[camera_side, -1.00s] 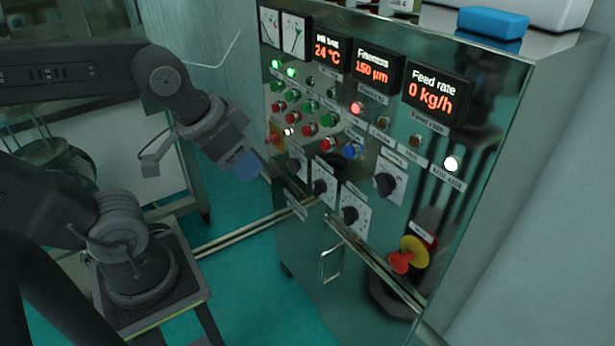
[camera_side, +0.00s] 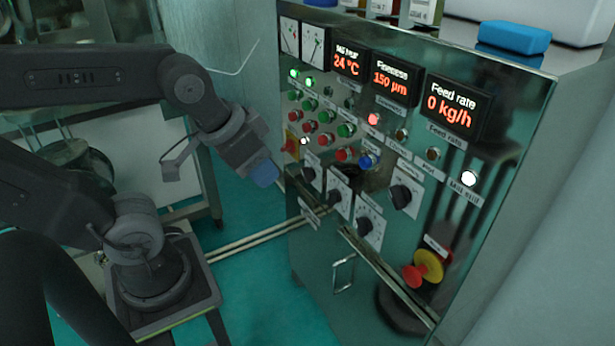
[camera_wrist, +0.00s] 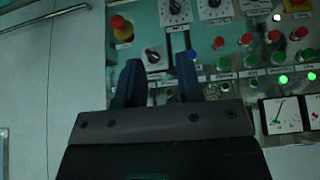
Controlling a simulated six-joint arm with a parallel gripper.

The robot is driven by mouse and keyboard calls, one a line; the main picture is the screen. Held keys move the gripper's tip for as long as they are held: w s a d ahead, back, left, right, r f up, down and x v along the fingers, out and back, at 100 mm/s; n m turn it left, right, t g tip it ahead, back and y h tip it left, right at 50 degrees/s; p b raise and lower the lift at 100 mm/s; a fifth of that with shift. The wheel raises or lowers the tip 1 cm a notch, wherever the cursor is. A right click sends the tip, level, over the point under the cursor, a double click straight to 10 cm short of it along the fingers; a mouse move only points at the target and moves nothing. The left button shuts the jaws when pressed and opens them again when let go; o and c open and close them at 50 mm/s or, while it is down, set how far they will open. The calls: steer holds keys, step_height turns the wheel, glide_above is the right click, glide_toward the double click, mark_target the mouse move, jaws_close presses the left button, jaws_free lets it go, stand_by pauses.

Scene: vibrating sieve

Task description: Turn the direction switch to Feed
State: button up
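The control panel carries several black rotary knobs, and their small labels are too blurred to read, so I cannot tell for sure which is the direction switch. A black knob on a white plate (camera_side: 401,196) sits at the right of the knob group, above the emergency stop. What looks like the same knob (camera_wrist: 153,56) shows in the wrist view, just beyond the gap between my fingers. My gripper (camera_side: 265,172) is in front of the panel's left part, apart from it. In the wrist view my gripper (camera_wrist: 160,78) is open and empty.
A red emergency stop on yellow (camera_side: 428,265) and a metal handle (camera_side: 343,273) are low on the panel. Two scaled dials (camera_side: 338,194) (camera_side: 368,223) and several push buttons (camera_side: 345,130) crowd around. The feed rate display (camera_side: 453,106) reads 0 kg/h.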

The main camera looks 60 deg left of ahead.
steer(key=shift+m+t+y, duration=0.3)
steer(key=shift+m+t, duration=0.3)
steer(key=shift+t, duration=0.2)
steer(key=w+a+f, duration=0.1)
steer(key=w, duration=0.2)
steer(key=w+a+f, duration=0.1)
steer(key=w+f, duration=0.1)
steer(key=w, duration=0.1)
steer(key=w+f, duration=0.1)
steer(key=w, duration=0.3)
steer(key=shift+w+a+f, duration=0.1)
steer(key=shift+a+f, duration=0.3)
jaws_close()
steer(key=m+t+y, duration=0.3)
steer(key=y, duration=0.3)
glide_toward(311, 181)
steer(key=w, duration=0.4)
steer(key=shift+w+a+f, duration=0.2)
steer(key=shift+a+f, duration=0.4)
steer(key=shift+w+a+f, duration=0.2)
steer(key=shift+a+f, duration=0.35)
steer(key=shift+f, duration=0.1)
steer(key=shift+a+f, duration=0.3)
steer(key=shift+f, duration=0.05)
